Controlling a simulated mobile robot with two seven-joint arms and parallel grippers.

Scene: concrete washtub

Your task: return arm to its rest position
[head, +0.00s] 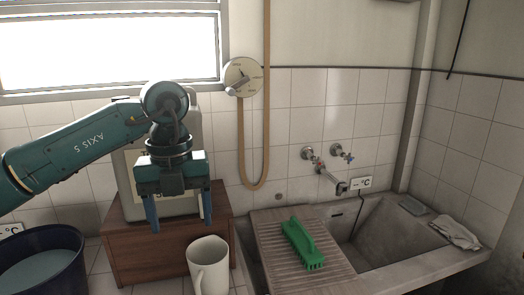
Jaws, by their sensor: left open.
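My left arm comes in from the left, and its gripper (181,228) points down with its two blue fingers apart and nothing between them. It hangs in front of a pale box-like appliance that stands on a brown wooden cabinet (165,251). A white mug (208,268) is below and to the right of the fingers, apart from them in the picture. My right gripper is not in view.
A green brush (303,245) lies on the ribbed washboard of the concrete washtub (395,268). A cloth (455,233) lies on the tub's right rim. A dark bucket (42,262) stands at lower left. A tap (332,180) and a hanging hose (266,100) are on the wall.

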